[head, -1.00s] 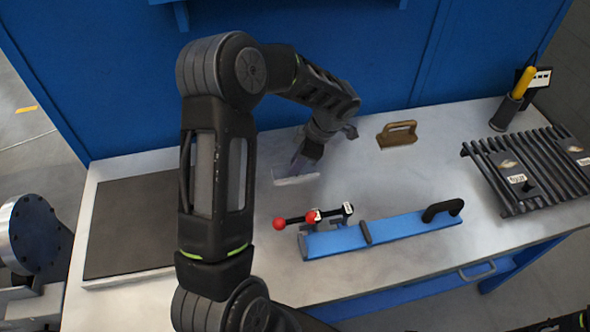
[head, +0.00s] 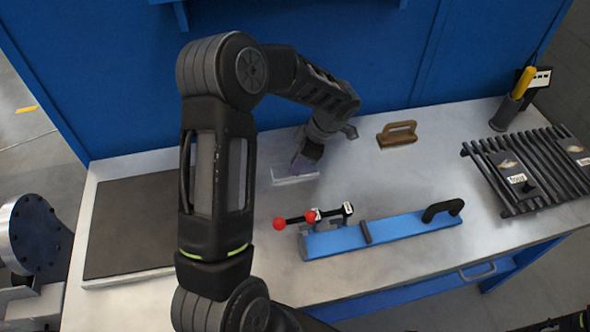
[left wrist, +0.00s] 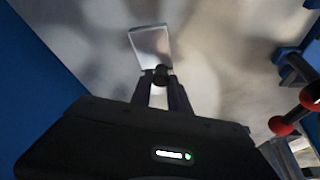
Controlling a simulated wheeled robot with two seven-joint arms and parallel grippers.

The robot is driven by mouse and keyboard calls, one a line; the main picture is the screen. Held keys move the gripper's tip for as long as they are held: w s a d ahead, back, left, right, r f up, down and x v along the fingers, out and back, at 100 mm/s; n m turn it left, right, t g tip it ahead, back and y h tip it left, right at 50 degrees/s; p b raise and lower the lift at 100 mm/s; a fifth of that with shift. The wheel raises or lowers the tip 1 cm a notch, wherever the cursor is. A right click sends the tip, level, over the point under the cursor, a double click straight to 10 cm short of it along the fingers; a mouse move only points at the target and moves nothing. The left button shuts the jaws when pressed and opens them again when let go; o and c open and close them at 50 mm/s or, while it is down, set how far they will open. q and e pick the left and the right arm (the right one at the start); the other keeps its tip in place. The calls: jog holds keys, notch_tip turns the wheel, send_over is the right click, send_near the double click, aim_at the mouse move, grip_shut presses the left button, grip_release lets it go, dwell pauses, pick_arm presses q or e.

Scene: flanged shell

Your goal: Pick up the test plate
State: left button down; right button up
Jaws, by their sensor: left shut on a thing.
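The test plate, a small bright metal plate (head: 290,176), is at the back middle of the bench, and it also shows in the left wrist view (left wrist: 150,43). A dark round knob (left wrist: 161,75) at its near end sits between the fingers. My left gripper (head: 301,163) reaches down over the plate from the back and is shut on the knob; its fingers also show in the left wrist view (left wrist: 160,84). I cannot tell whether the plate touches the bench.
A blue bar fixture (head: 395,233) with a black handle and red-ball levers (head: 311,216) lies in front. A brown handled block (head: 397,135) stands right of the gripper. A black slatted rack (head: 525,175) is at right, a dark mat (head: 125,225) at left. A blue wall is behind.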

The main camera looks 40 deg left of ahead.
pick_arm(q)
notch_tip(320, 180, up, 10)
jog(key=p, duration=0.3)
dwell(0.4)
